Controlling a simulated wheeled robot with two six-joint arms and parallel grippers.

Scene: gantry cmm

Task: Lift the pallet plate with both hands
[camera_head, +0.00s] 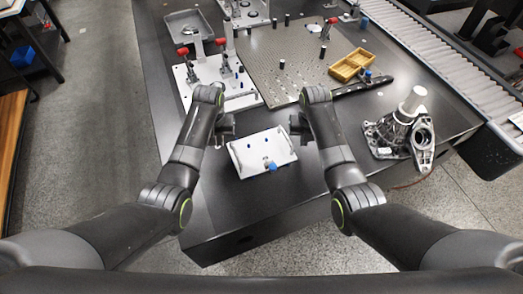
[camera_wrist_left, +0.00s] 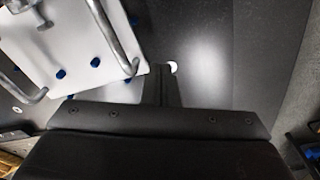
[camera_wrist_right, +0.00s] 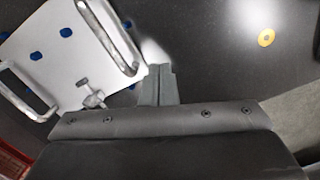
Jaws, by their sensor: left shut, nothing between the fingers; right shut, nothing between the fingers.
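The pallet plate (camera_head: 258,150) is a white slab with blue studs and a metal handle at each short side. It lies on the dark table between my two grippers. My left gripper (camera_head: 222,140) is shut and empty by its left side. In the left wrist view the fingers (camera_wrist_left: 161,85) are beside one handle (camera_wrist_left: 112,38), not around it. My right gripper (camera_head: 298,133) is shut and empty by its right side. In the right wrist view its fingers (camera_wrist_right: 160,84) are beside the other handle (camera_wrist_right: 108,40), not around it.
A white fixture plate with red-handled clamps (camera_head: 188,90) and a perforated metal plate (camera_head: 285,75) lie behind. A metal casting (camera_head: 400,130) stands at the right. The front table surface (camera_head: 240,205) is clear.

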